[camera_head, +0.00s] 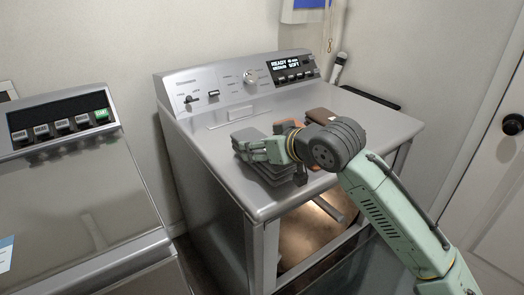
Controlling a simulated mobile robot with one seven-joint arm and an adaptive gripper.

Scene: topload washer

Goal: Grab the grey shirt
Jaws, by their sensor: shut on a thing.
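The grey shirt (262,172) lies folded on top of the grey machine (228,138), near its front edge. My wrist and arm reach in from the right and hide part of the shirt's right side. I cannot tell whether the shirt is lifted off the top.
A brown item (320,116) and a dark grey folded item (287,127) lie just behind my gripper. A control panel (240,82) rises at the machine's back. The machine's front is open below. Another appliance (75,180) stands at left; a door (490,160) is at right.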

